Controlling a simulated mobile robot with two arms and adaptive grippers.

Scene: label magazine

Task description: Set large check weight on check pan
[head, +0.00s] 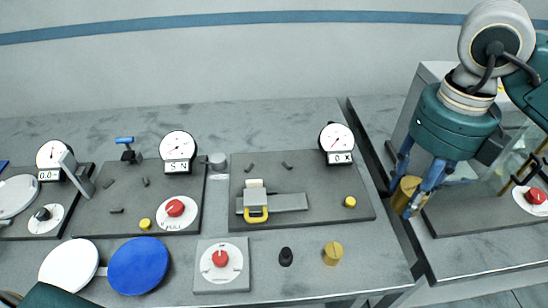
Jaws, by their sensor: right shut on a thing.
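My right gripper (408,198), its arm coming in from the upper right, is shut on a brass-coloured cylindrical weight (403,191). It holds the weight over the gap at the right end of the left bench, with a finger on either side. A smaller brass-coloured weight (333,254) stands at the bench's front. A white round pan (69,265) and a blue round pan (139,265) lie side by side at front left. I cannot tell which pan is the check pan. My left gripper is out of view.
A black knob-like piece (286,257) stands left of the smaller weight. A grey box with a red knob (220,258) is beside the blue pan. Dark panels (300,211) with dial gauges (337,138) fill the bench behind. A second bench (465,256) stands at right.

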